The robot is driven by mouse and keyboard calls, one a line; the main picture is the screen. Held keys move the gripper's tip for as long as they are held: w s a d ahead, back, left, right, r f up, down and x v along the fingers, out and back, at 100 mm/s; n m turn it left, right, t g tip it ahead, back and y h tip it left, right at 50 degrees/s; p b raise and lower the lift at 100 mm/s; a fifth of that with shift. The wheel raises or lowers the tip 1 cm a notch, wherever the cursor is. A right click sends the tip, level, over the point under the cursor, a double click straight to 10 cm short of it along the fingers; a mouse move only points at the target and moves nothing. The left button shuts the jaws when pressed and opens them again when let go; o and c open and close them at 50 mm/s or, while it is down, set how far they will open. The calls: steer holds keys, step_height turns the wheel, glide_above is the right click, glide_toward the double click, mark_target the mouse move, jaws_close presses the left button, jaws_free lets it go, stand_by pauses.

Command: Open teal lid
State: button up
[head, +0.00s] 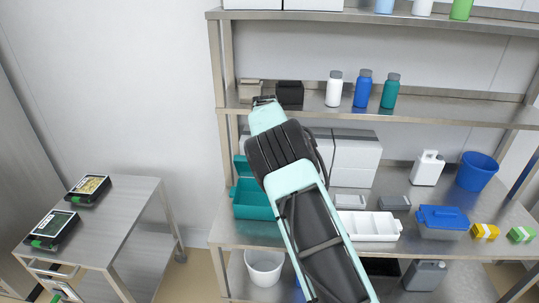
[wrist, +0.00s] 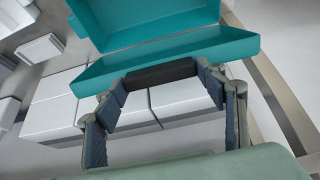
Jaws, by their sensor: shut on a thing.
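The teal box (head: 251,212) stands on the steel bench, partly hidden behind my arm in the head view. Its teal lid (head: 242,168) shows raised at the back of the box. In the wrist view the teal lid (wrist: 165,48) fills the top, tilted, with its hollow side showing. A dark handle bar (wrist: 160,73) sits along the lid's near edge. My gripper (wrist: 164,83) is at this bar, its fingers at either end, shut on it. In the head view my arm hides the gripper.
White boxes (head: 355,157) stand behind my arm. A white divided tray (head: 370,224), a blue-lidded container (head: 443,220) and a blue bucket (head: 476,171) are to the right. A shelf (head: 420,116) with bottles runs above. A side table (head: 115,225) stands left.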

steer(key=shift+r, duration=0.1)
stand_by(0.3)
steer(key=o, duration=1.7)
steer(key=v, duration=1.2)
